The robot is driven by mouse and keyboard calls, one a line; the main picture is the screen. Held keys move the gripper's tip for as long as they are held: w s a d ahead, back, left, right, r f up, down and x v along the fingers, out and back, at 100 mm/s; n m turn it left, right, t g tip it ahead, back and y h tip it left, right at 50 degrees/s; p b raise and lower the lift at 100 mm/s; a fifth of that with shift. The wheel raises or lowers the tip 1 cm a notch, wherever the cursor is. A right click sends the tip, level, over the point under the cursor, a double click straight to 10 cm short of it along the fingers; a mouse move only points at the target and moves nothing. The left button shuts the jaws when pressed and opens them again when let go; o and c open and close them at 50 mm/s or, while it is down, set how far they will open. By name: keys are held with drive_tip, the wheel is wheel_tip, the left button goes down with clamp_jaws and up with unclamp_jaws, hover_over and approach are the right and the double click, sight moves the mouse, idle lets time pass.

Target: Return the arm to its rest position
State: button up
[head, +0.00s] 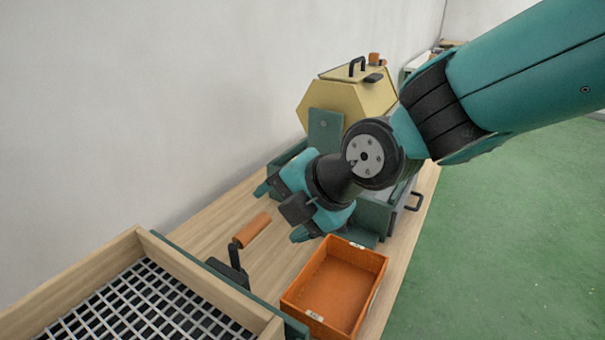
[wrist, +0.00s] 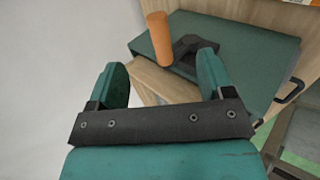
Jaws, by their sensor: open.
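My arm is teal and black and reaches in from the upper right of the head view. My gripper (head: 280,212) hangs over the wooden bench, in front of the yellow drum machine. Its two teal fingers stand apart with nothing between them in the wrist view (wrist: 160,85). An orange-brown crank handle (head: 252,230) stands to the left of the gripper, apart from it. In the wrist view a handle of the same colour (wrist: 159,39) shows beyond the fingers, beside a green panel (wrist: 240,60).
An orange tray (head: 335,288), empty, sits on the bench (head: 213,222) below the gripper. A wood-framed wire sieve (head: 150,305) fills the lower left. The yellow hexagonal drum (head: 345,103) stands behind the arm. A white wall is at left; green floor is open at right.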

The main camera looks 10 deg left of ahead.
drive_tip(key=s+d+r+m+g+h, duration=0.1)
drive_tip(key=s+d+m+h, duration=0.1)
drive_tip(key=s+d+m, duration=0.5)
drive_tip(key=s+d+r+m+g+h, duration=0.2)
drive_tip(key=s+d+m, duration=0.4)
drive_tip(key=d+m, duration=1)
drive_tip(key=shift+s+d+m, duration=0.35)
drive_tip(key=shift+s+m, duration=0.05)
drive_tip(key=shift+m, duration=0.3)
